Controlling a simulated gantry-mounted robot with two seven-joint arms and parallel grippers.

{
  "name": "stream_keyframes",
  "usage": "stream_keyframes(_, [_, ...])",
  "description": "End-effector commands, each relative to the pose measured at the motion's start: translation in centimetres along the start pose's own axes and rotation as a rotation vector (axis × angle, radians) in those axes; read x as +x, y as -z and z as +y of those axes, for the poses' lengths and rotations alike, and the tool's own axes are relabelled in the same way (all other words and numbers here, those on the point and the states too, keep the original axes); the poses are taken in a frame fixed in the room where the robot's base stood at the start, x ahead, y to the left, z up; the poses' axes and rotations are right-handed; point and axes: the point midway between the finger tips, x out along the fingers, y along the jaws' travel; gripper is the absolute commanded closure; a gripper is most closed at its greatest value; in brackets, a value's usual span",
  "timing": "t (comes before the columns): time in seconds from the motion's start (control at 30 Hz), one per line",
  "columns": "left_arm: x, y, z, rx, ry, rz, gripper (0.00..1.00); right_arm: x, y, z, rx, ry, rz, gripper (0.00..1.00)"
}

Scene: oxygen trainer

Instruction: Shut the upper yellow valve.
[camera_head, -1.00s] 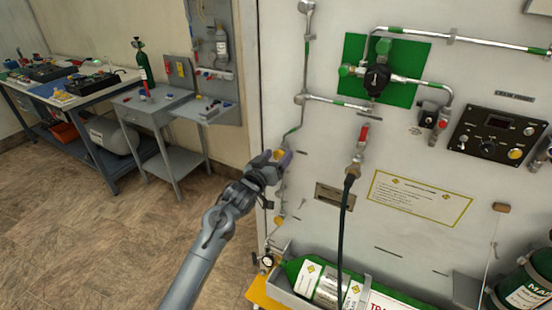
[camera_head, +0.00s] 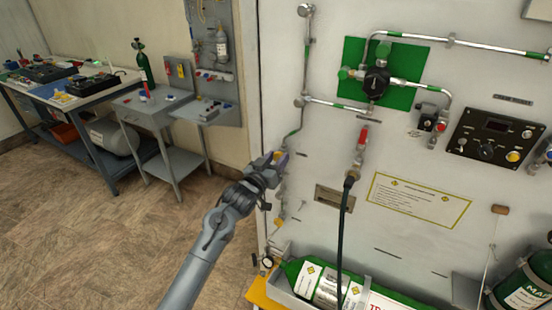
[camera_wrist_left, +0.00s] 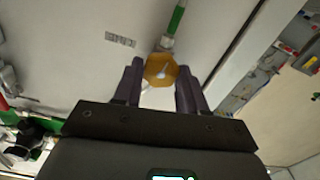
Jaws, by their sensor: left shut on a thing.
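The upper yellow valve (camera_wrist_left: 161,71) shows in the left wrist view as an orange-yellow, many-sided knob on a thin pipe with a green band. My left gripper (camera_wrist_left: 160,80) has one dark finger on each side of the knob and is shut on it. In the head view my left gripper (camera_head: 277,159) is at the left edge of the white panel and mostly hides the upper valve. A lower yellow valve (camera_head: 279,221) is below it on the same pipe line. My right gripper is in neither view.
The white panel (camera_head: 310,225) carries pipes, a red-handled valve (camera_head: 363,134) with a black hose and a green plate (camera_head: 350,60). A green cylinder (camera_head: 292,268) lies in a tray below. Open floor is to the left, before a grey stand (camera_head: 150,110).

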Motion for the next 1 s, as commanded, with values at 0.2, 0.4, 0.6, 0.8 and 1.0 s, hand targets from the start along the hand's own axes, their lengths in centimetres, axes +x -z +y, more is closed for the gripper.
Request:
stream_keyframes(0.2, [0.0,0.2,0.1,0.167,0.001,-0.002,0.89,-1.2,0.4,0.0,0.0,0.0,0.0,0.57])
stream_keyframes(0.4, [0.0,0.2,0.1,0.358,0.0,-0.001,0.89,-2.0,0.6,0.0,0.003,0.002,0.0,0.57])
stream_keyframes(0.6, [0.0,0.1,0.2,0.549,0.0,0.0,0.89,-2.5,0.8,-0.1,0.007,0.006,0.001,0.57])
stream_keyframes(0.8, [0.0,-0.1,0.2,0.738,0.0,-0.001,0.89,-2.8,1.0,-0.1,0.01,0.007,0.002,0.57])
stream_keyframes(1.0, [0.0,-0.1,0.2,0.929,0.0,-0.001,0.89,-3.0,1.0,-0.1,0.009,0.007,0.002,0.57])
